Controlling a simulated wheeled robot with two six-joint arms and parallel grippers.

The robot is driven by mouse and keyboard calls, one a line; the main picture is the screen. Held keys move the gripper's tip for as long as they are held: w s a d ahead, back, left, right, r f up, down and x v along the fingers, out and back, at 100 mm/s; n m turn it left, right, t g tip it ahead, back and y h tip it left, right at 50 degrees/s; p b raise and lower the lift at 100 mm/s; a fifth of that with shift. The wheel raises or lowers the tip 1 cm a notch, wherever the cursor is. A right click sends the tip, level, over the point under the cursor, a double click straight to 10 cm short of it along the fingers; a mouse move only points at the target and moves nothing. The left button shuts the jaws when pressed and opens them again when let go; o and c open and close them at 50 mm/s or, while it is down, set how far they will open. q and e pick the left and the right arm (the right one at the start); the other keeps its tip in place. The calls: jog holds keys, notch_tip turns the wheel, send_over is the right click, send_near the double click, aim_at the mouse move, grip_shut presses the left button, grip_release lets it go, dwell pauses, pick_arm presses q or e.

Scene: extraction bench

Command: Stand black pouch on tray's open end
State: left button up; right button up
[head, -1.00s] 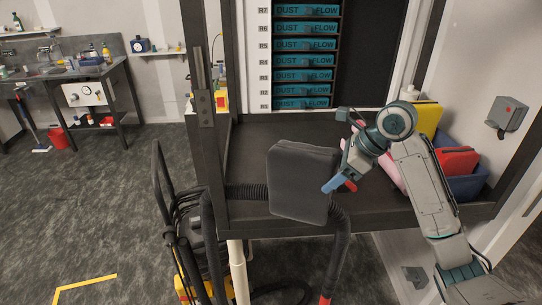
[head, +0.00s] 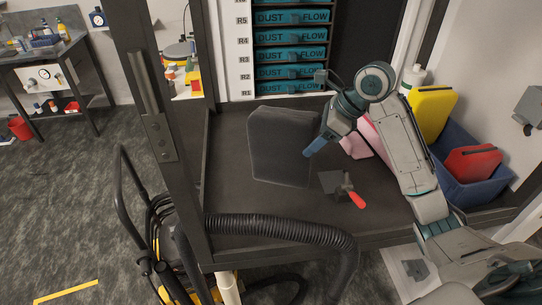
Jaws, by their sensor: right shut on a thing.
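The black pouch (head: 281,146) is a dark, flat, upright panel with rounded top corners, over the left-middle part of the dark tray (head: 232,216). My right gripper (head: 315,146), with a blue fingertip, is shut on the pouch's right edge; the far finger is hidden. I cannot tell whether the pouch's lower edge touches the tray floor. The tray has raised dark rims along its left side and front. My left gripper is out of view.
A red-handled scraper (head: 351,194) lies on the tray right of the pouch. A pink item (head: 355,146) sits behind my arm. A blue bin (head: 480,184) holds yellow and red pouches at right. A ribbed black hose (head: 285,228) crosses the front rim; a dark post (head: 150,120) stands left.

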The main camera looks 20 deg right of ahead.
aim_at(311, 164)
notch_tip(311, 164, down, 9)
jog(key=shift+s+r+p, duration=0.1)
jog(key=shift+r+p, duration=0.1)
jog(key=shift+p, duration=1.05)
jog(key=shift+f, duration=0.35)
jog(key=o, duration=1.6)
jog(key=shift+f, duration=0.1)
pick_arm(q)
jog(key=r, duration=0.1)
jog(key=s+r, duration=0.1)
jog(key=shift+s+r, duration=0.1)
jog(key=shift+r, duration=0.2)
